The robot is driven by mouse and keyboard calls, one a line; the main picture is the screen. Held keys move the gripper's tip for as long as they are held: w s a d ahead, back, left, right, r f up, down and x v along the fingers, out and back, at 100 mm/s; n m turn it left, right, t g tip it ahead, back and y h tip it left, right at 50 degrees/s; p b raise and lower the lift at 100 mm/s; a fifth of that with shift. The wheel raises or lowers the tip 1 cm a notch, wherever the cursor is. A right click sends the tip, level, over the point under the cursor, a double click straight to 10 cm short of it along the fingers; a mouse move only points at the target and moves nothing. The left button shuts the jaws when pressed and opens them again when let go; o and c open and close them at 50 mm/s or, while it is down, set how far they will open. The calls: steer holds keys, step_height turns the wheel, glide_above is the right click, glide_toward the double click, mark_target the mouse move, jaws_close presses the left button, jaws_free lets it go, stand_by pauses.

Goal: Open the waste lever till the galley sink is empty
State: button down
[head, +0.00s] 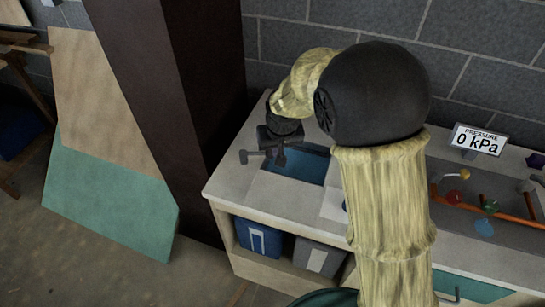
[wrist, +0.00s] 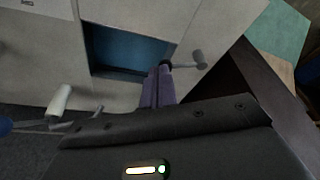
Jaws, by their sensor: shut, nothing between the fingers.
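The galley sink (head: 300,165) is a rectangular basin set in the pale counter, and its inside looks blue. It also shows in the wrist view (wrist: 130,50); I cannot tell how much water is in it. A grey lever (head: 250,156) with a thick knob stands at the sink's left side. In the wrist view the lever (wrist: 197,60) points right from a dark pivot. My gripper (head: 281,160) is shut and empty over the sink's left edge. In the wrist view its fingertips (wrist: 158,70) are close beside the pivot; I cannot tell whether they touch it.
A dark post (head: 185,100) rises just left of the counter. A pressure sign (head: 478,139) reads 0 kPa above pipes and coloured valves at the right. A pale handle (wrist: 60,100) shows in the wrist view. Bins (head: 258,238) stand below. My arm hides the middle counter.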

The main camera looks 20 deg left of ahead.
steer(key=shift+f, duration=0.1)
steer(key=p+x, duration=0.2)
steer(key=x, duration=0.7)
steer(key=shift+d, duration=0.1)
steer(key=w, duration=0.1)
steer(key=w+a+f+p, duration=0.1)
steer(key=shift+w+a, duration=0.2)
steer(key=shift+w, duration=0.2)
steer(key=shift+w+a+f+p, duration=0.25)
steer(key=shift+w+a+p, duration=0.1)
steer(key=shift+w, duration=0.2)
